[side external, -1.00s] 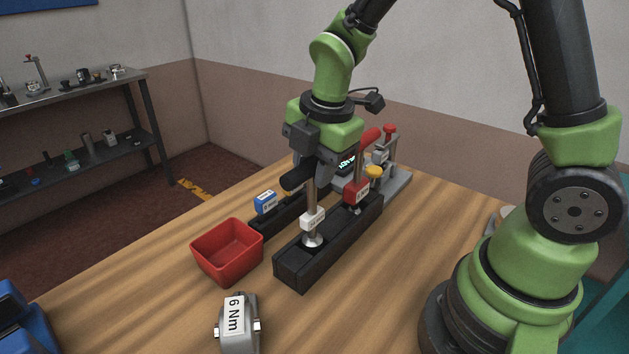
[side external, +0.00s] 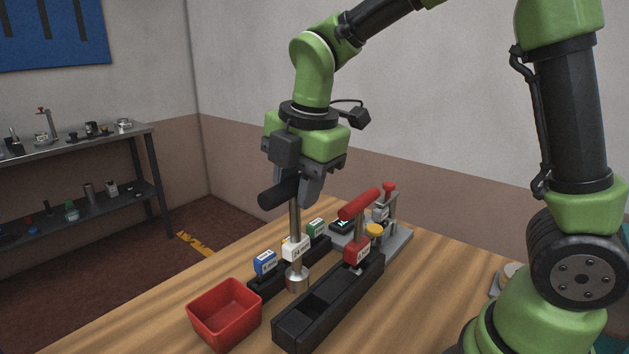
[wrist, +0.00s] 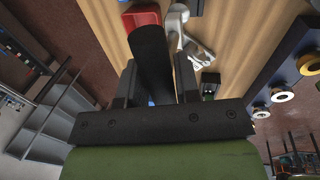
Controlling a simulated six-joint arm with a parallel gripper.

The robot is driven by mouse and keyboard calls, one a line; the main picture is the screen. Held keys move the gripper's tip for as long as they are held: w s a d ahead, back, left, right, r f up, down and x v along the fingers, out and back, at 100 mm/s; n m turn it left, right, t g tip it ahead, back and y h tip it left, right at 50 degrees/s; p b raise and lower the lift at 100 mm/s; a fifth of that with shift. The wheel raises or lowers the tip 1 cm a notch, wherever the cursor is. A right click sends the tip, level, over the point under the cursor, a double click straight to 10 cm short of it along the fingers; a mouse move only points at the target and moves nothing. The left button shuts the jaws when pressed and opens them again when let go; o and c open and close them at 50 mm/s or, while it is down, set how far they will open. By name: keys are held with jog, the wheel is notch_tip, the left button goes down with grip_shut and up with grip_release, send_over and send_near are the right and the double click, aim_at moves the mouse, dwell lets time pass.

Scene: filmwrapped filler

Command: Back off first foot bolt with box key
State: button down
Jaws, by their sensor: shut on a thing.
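My gripper (side external: 300,188) is shut on the black handle of a box key (side external: 295,222). The key hangs upright, with a white size label on its shaft and a metal socket at the bottom. The socket appears clear of the black rack (side external: 290,328), to its left in the side view. In the wrist view the black handle (wrist: 152,55) lies between the jaws (wrist: 155,85). A second key with a red handle (side external: 359,204) and red label stands upright in the rack. I cannot make out a foot bolt.
A red bin (side external: 205,310) stands left of the rack. Blue (side external: 265,262) and green (side external: 316,228) labelled blocks sit on a lower black strip behind. A grey fixture (side external: 398,240) with a red knob stands at the back right.

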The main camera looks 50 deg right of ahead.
jog(key=w+a+f+n, duration=0.1)
jog(key=a+n, duration=0.1)
jog(key=a, duration=1)
jog(key=shift+w+a+f+n, duration=0.15)
jog(key=shift+w+n, duration=0.1)
jog(key=shift+n, duration=0.15)
jog(key=shift+f, duration=0.1)
jog(key=shift+f, duration=2.65)
jog(key=shift+f, duration=0.95)
jog(key=shift+w+n+y, duration=0.1)
jog(key=shift+n+y, duration=0.4)
jog(key=shift+n, duration=1.1)
